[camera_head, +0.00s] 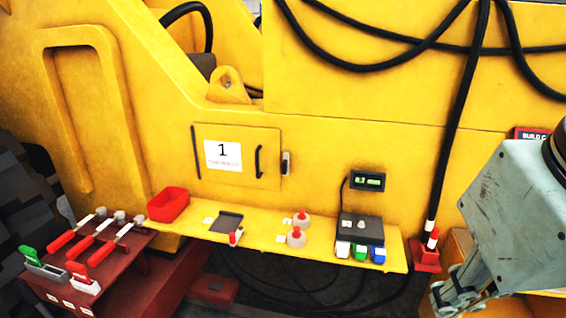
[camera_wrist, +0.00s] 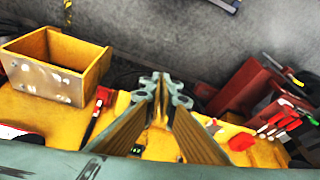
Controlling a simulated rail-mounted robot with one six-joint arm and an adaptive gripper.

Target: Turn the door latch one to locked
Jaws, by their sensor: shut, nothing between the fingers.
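The yellow door (camera_head: 236,176) with the white "1" label is closed against the yellow machine body. Its small grey latch (camera_head: 286,163) sits on the body just right of the door's edge and looks upright; its exact setting is too small to read. A black handle (camera_head: 259,161) stands on the door near that edge. My gripper (camera_head: 447,304) is at the lower right in the head view, far from the latch. In the wrist view my gripper (camera_wrist: 161,77) is shut and empty. I cannot make out the door or latch in the wrist view.
A yellow shelf (camera_head: 262,243) below the door holds a red bin (camera_head: 168,204), a black box with coloured switches (camera_head: 360,228) and red-topped knobs (camera_head: 297,236). Red levers (camera_head: 92,240) stand at left. A yellow open box (camera_wrist: 57,64) shows in the wrist view.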

